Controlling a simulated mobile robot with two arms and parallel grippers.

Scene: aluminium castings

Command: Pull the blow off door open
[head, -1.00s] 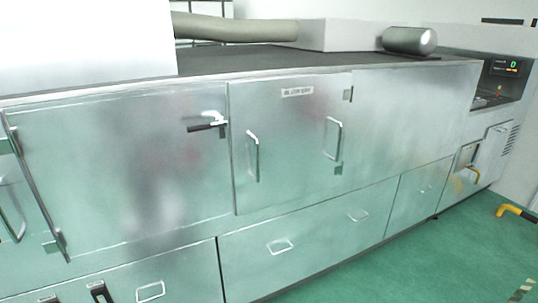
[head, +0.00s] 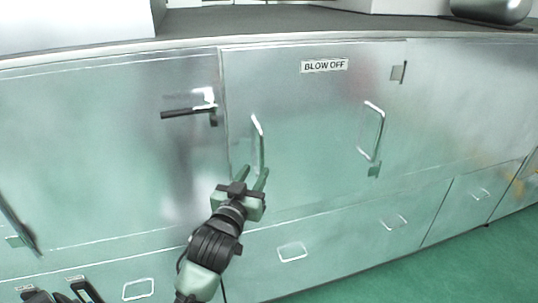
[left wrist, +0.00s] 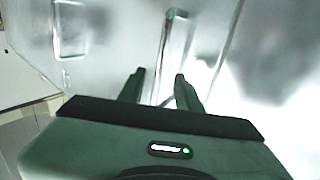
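The blow off door (head: 310,120) is a flat metal panel with a "BLOW OFF" label (head: 324,65). It looks shut, flush with the panels beside it. Its left upright bar handle (head: 259,145) is just above my left gripper (head: 254,175). Another bar handle (head: 373,132) is near its right edge, by the hinges. My left gripper is open, fingers pointing at the lower end of the left handle. In the left wrist view the handle (left wrist: 165,48) lies ahead, between and beyond the fingertips (left wrist: 160,78). I cannot tell whether they touch it.
Left of the door is another panel (head: 100,150) with a black-handled latch (head: 188,112) sticking out close to the seam. Lower panels with small handles (head: 292,251) run beneath. The green floor (head: 430,275) is clear at the lower right.

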